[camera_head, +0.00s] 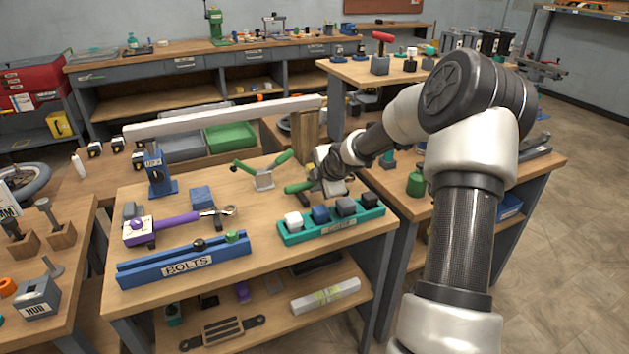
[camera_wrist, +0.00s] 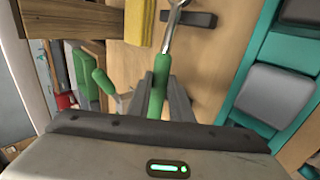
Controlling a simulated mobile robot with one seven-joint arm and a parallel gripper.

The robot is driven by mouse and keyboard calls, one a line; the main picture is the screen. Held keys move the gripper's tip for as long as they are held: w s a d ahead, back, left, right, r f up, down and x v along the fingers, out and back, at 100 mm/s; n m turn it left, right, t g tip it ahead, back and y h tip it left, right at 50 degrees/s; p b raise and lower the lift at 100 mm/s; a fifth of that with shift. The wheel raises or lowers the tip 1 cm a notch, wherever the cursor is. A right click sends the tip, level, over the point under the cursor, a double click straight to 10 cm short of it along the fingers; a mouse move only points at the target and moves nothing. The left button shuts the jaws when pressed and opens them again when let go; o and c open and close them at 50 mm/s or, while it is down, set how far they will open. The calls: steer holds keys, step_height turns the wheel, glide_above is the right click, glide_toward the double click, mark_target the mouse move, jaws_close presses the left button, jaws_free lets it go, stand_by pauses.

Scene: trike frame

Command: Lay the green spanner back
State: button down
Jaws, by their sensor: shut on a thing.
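The green spanner (camera_head: 298,187) has a green handle and a metal shank. My gripper (camera_head: 322,182) is shut on its handle, low over the middle bench, behind the teal tray. In the wrist view the handle (camera_wrist: 158,88) lies between my two fingers (camera_wrist: 160,100), and the shank points up the picture. A dark rest block (camera_wrist: 198,19) is beside the shank's far end; I cannot tell whether they touch. In the head view my gripper and wrist hide part of the spanner.
The teal tray (camera_head: 314,235) with several blocks is just in front. A beam (camera_head: 225,115) on posts spans the back. A purple spanner (camera_head: 176,227) and the blue BOLTS rack (camera_head: 150,275) are at left.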

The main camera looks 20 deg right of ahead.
steer(key=shift+f, duration=0.25)
stand_by(0.3)
steer(key=c, duration=1.5)
jaws_free()
steer(key=shift+f, duration=0.1)
steer(key=p+v, duration=0.7)
steer(key=v, duration=1)
steer(key=shift+s, duration=0.15)
